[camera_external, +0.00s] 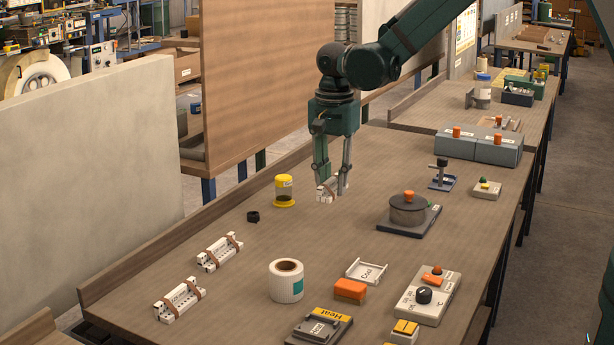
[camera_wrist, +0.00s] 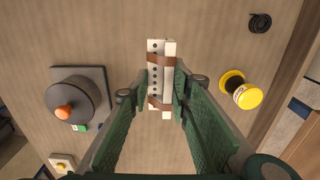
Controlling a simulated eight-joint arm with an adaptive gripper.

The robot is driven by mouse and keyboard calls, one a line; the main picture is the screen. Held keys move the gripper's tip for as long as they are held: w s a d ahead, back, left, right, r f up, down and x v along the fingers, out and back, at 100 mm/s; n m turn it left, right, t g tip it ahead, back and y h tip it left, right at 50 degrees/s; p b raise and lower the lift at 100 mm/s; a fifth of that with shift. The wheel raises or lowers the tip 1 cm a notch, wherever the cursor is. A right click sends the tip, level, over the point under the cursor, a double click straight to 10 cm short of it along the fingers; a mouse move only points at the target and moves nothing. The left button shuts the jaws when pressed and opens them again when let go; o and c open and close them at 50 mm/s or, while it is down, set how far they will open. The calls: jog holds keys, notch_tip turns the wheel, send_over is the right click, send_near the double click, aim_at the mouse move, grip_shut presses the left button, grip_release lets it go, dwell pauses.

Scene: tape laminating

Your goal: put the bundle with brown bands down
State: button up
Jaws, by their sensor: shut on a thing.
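My gripper (camera_external: 331,184) is shut on a white bundle with brown bands (camera_external: 326,191). In the external view the bundle hangs at the fingertips, over the middle of the table; whether it touches the surface I cannot tell. In the wrist view the bundle (camera_wrist: 161,80) lies between the fingertips (camera_wrist: 161,93), with two brown bands across it and a row of dark holes along it. Two similar white bundles with brown bands lie on the table at the left, one (camera_external: 220,252) farther back and one (camera_external: 180,299) nearer the front.
A round device with an orange knob (camera_external: 408,210) is to the right. A white roll (camera_external: 286,281), an orange block (camera_external: 350,290) and a Cool tray (camera_external: 367,271) are in front. Table (camera_external: 240,290) between is bare.

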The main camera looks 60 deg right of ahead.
aim_at(333, 190)
jog(key=shift+f, duration=1.8)
jog(key=shift+f, duration=1.85)
jog(key=shift+f+b, duration=0.2)
jog(key=shift+b, duration=0.15)
jog(key=o, duration=0.9)
jog(key=shift+r, duration=0.15)
notch_tip(333, 190, up, 12)
jog(key=shift+r+p, duration=0.1)
jog(key=shift+p, duration=0.4)
